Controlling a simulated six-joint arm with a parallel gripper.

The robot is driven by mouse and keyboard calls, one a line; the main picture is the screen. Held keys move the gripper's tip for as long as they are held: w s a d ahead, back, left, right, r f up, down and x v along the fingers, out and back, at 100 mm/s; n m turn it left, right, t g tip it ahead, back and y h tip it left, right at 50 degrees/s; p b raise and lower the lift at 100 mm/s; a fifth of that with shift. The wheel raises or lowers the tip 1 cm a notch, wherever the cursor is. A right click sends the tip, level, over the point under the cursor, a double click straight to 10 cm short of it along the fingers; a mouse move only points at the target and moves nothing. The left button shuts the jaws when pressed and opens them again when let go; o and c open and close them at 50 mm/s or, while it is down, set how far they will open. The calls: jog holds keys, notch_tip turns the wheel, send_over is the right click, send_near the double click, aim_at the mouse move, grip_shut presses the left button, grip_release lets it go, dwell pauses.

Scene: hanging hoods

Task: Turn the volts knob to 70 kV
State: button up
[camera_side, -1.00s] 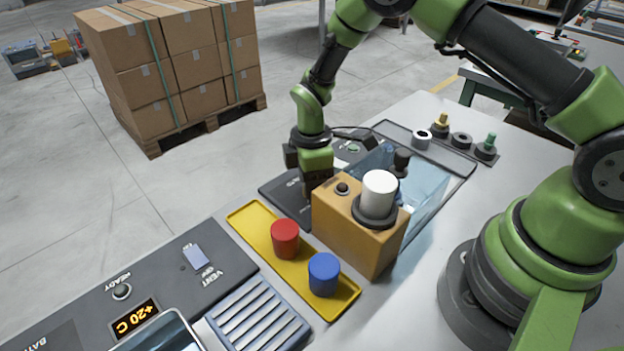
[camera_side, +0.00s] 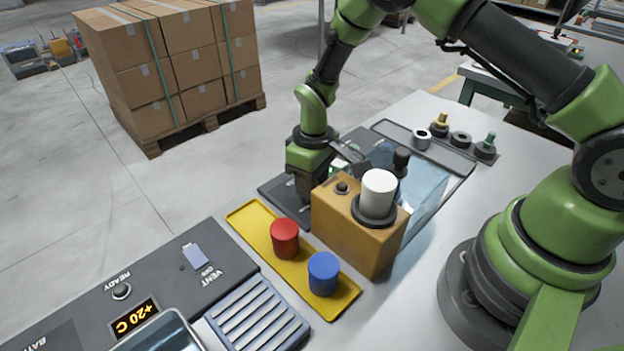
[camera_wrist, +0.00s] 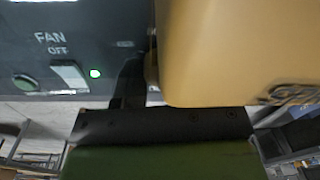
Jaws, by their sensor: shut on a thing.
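My gripper (camera_side: 308,188) points down at the dark panel (camera_side: 273,190) behind the tan box. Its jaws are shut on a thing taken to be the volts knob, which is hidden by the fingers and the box. The knob's pointer and the kV scale cannot be read in either view. In the wrist view, a dark finger (camera_wrist: 130,85) reaches toward the panel close beside the tan box (camera_wrist: 230,50).
The tan box (camera_side: 345,235) with a white cylinder (camera_side: 379,193) stands tight against my gripper. A yellow tray (camera_side: 250,222) holds a red cylinder (camera_side: 285,238) and a blue one (camera_side: 323,273). The wrist view shows a FAN OFF label and a lit green lamp (camera_wrist: 95,73).

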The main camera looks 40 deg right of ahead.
jog(key=shift+m, duration=0.3)
dwell(0.4)
jog(key=o, duration=0.9)
jog(key=r, duration=1)
jog(key=shift+d, duration=0.25)
